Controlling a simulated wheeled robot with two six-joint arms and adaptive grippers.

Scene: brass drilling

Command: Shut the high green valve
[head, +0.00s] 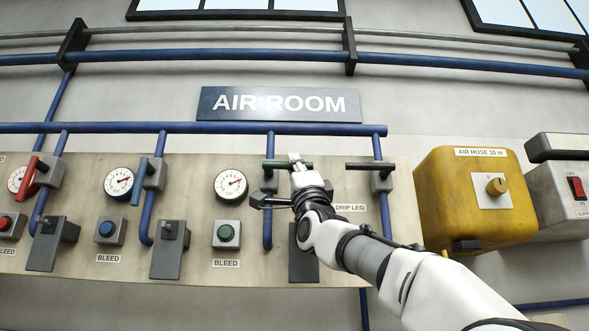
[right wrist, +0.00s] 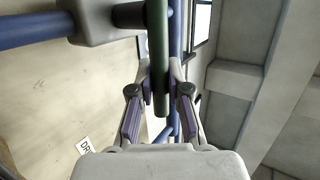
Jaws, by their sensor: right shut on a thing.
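The high green valve has a dark green lever (head: 273,165) on a grey body (head: 268,182) over a blue vertical pipe. In the head view the lever lies roughly level, across the pipe. My right gripper (head: 296,162) is at the lever's right end. In the right wrist view the green lever (right wrist: 158,45) runs between the two fingers of my right gripper (right wrist: 159,75), which is shut on it near its free end. My arm hides part of the panel below the valve. My left gripper is in neither view.
A green-rimmed gauge (head: 231,187) and a green button box (head: 227,234) are left of the valve. A black lever (head: 370,166) is close on the right, above the DRIP LEG label (head: 350,208). A yellow air hose box (head: 440,200) stands farther right.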

